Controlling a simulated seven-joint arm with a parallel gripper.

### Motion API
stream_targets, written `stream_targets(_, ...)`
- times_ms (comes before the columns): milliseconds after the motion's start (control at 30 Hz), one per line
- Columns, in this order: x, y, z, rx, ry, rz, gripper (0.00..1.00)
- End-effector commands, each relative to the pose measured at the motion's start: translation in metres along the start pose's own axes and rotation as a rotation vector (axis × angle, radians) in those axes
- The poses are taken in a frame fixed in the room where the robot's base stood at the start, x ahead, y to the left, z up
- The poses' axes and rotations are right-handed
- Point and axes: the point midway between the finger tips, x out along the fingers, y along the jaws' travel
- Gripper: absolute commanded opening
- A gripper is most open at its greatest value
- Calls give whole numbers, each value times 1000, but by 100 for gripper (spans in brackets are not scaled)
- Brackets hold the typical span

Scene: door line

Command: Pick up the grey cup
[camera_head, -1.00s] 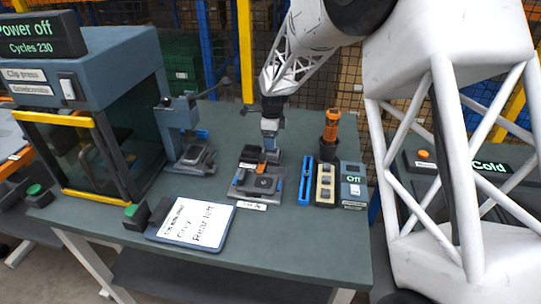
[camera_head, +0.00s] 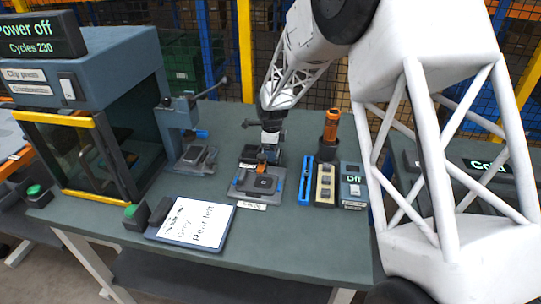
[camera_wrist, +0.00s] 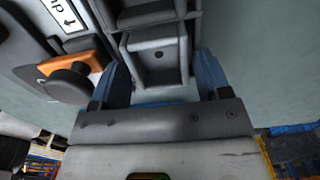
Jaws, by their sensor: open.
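My gripper (camera_head: 270,139) is low over the rear middle of the green bench, behind a grey fixture (camera_head: 258,183). In the wrist view my gripper (camera_wrist: 162,66) has its two blue fingers apart. A grey, square-sided, open cup-like compartment (camera_wrist: 155,60) lies between and just beyond the fingers, and I see into it. It looks like the grey cup, but I cannot tell whether it is separate from the dark compartment (camera_wrist: 150,12) above it. I cannot tell if the fingers touch it. In the head view my gripper hides this spot.
An orange piece with a dark knob (camera_wrist: 72,82) is close to the left finger. An orange-handled tool (camera_head: 331,125) stands in a dark holder right of the gripper. A blue strip (camera_head: 305,180) and a lever press (camera_head: 183,125) are nearby.

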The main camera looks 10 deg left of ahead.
Motion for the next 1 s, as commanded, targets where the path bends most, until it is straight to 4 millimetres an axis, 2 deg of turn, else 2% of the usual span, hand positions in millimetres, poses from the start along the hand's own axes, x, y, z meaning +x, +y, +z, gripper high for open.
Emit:
stream_targets(167,0,0,0,0,0,0,70)
stream_targets(400,0,0,0,0,0,0,34)
stream_targets(767,-4,0,0,0,-1,-1,33)
stream_targets(1000,-26,0,0,0,-1,-2,33)
